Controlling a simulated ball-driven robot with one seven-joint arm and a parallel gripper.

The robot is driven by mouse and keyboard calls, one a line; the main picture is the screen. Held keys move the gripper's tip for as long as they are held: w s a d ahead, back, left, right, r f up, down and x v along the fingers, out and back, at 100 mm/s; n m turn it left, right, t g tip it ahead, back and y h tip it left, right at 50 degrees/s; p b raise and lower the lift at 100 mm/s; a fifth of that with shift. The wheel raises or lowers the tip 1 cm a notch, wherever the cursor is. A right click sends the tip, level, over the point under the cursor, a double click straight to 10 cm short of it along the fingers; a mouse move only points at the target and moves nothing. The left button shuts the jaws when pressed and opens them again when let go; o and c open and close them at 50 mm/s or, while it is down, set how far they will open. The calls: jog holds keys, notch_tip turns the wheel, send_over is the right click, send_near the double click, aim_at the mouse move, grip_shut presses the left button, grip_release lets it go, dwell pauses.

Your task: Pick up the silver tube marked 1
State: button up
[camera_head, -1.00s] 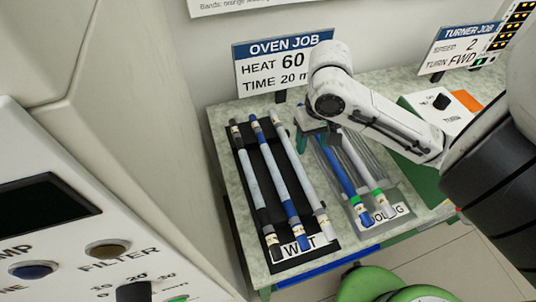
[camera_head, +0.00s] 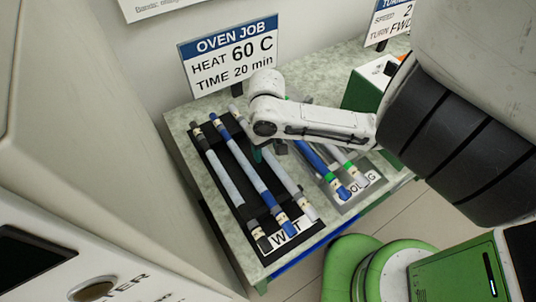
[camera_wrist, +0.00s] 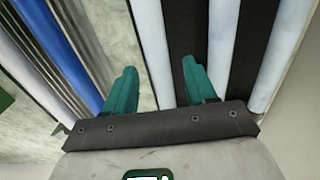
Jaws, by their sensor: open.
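A pale tube with silver-grey ends (camera_head: 285,180) lies rightmost of three in the black WET rack (camera_head: 268,248). Its marking is too small to read. My gripper (camera_head: 264,153) is over this tube's middle-upper part, with its teal fingers apart. In the wrist view, the pale tube (camera_wrist: 154,45) runs between the two open fingers (camera_wrist: 158,68), and nothing is gripped. I cannot tell how far above it the fingertips are. Another silver tube with a green band (camera_head: 345,162) lies in the COOLING rack (camera_head: 352,197), partly hidden by my arm.
In the WET rack, a blue-ended tube (camera_head: 247,172) and a black-ended tube (camera_head: 220,166) lie to the left. A blue tube (camera_head: 318,165) lies in the COOLING rack. The OVEN JOB sign (camera_head: 228,52) stands behind. A green-and-white machine (camera_head: 366,88) stands at right.

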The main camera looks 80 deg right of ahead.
jog(key=shift+f, duration=0.45)
grip_shut()
